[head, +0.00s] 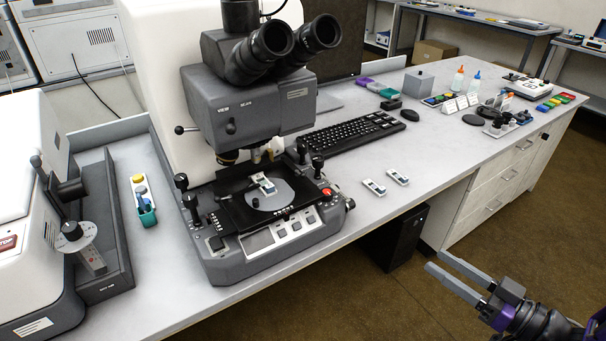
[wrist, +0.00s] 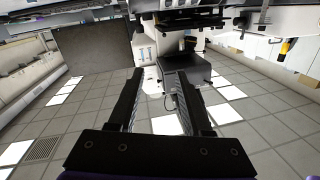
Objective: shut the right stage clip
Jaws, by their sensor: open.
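The microscope (head: 250,100) stands on the bench, left of the middle in the head view. Its black stage (head: 238,212) carries a pale round plate (head: 270,198) with a small white and green piece (head: 264,183) on it. The right stage clip is too small to make out for certain. My gripper (head: 435,260) is at the lower right, out in front of the bench edge and well apart from the stage. Its two fingers are open with nothing between them; they also show in the wrist view (wrist: 160,75), facing the room and floor.
Knobs (head: 317,163) and a red button (head: 327,192) stand beside the stage's right side. Two small slides (head: 374,187) (head: 398,177) lie on the bench right of the microscope. A keyboard (head: 352,130) lies behind them. A black computer case (head: 398,238) stands under the bench.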

